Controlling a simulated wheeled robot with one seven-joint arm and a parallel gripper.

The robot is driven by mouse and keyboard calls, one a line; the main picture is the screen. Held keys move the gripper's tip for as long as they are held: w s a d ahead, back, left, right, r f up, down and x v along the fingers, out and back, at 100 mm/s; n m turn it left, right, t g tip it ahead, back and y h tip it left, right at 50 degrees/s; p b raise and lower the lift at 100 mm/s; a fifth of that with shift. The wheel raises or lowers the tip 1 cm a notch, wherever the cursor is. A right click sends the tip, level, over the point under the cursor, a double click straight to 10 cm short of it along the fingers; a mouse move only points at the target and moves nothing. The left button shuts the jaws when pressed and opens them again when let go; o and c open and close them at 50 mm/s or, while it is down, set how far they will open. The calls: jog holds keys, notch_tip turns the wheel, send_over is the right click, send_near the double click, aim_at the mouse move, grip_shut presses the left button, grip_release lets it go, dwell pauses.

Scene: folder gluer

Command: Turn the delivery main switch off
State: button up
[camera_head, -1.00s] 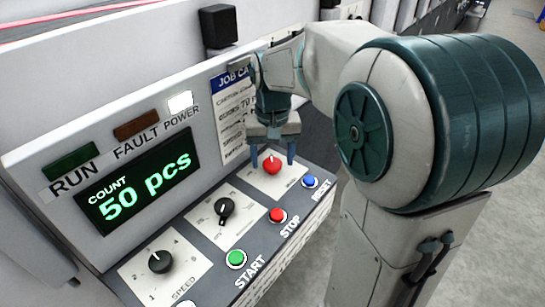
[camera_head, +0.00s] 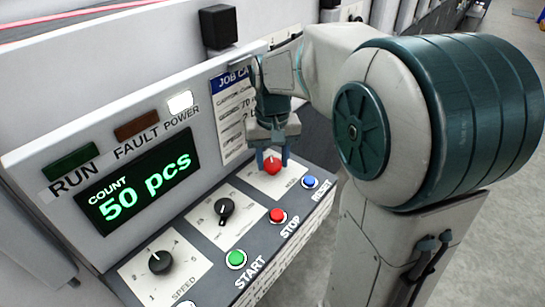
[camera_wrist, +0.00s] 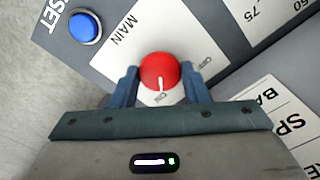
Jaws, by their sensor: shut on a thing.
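The main switch is a red round knob (camera_head: 272,166) on a white plate marked MAIN, at the right part of the control panel. In the wrist view the red knob (camera_wrist: 159,71) lies between the blue fingertips, with its white pointer line toward the label that seems to read ON. The other label is beside it to the upper right. My gripper (camera_head: 272,158) comes down from above and is shut on the knob, with one finger on each side. It also shows in the wrist view (camera_wrist: 160,82).
A blue RESET button (camera_head: 310,182), a red STOP button (camera_head: 278,215) and a green START button (camera_head: 236,259) sit close by. Black knobs (camera_head: 224,207) are to the left. The display (camera_head: 140,182) reads 50 pcs, and the POWER lamp (camera_head: 180,101) is lit white.

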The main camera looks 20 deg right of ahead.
aim_at(273, 162)
jog(key=n, duration=0.8)
jog(key=shift+r+n, duration=0.1)
jog(key=shift+n, duration=0.2)
jog(key=n, duration=0.4)
jog(key=shift+n, duration=0.3)
jog(key=shift+n+p, duration=0.35)
jog(key=shift+n, duration=1.45)
jog(key=o, duration=1)
jog(key=shift+r, duration=0.1)
notch_tip(273, 162, up, 14)
jog(key=shift+f, duration=0.2)
